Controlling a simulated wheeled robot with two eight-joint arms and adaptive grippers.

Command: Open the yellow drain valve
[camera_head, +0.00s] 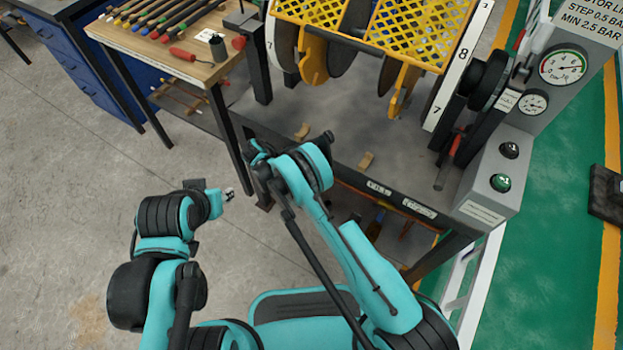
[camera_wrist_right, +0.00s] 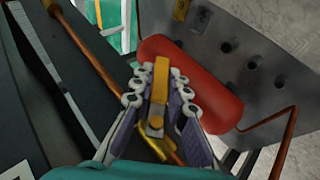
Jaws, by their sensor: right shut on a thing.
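The yellow drain valve (camera_wrist_right: 160,72) shows in the right wrist view as a flat yellow lever with a brass nut (camera_wrist_right: 154,130) at its near end. My right gripper (camera_wrist_right: 158,84) has its two fingers on either side of the lever, shut on it. More yellow shows below the nut, partly covered by the fingers. The valve cannot be made out in the head view, where I also cannot make out the right fingertips. My left gripper (camera_head: 229,193) is above the floor left of the bench, away from the valve; its fingers are too small to read.
A red cylinder (camera_wrist_right: 195,85) lies just behind the valve, beside a grey perforated plate (camera_wrist_right: 255,60). Copper pipes (camera_wrist_right: 85,42) run close by. In the head view, the bench (camera_head: 335,130) carries yellow guards (camera_head: 415,30); a gauge box (camera_head: 495,175) stands right.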

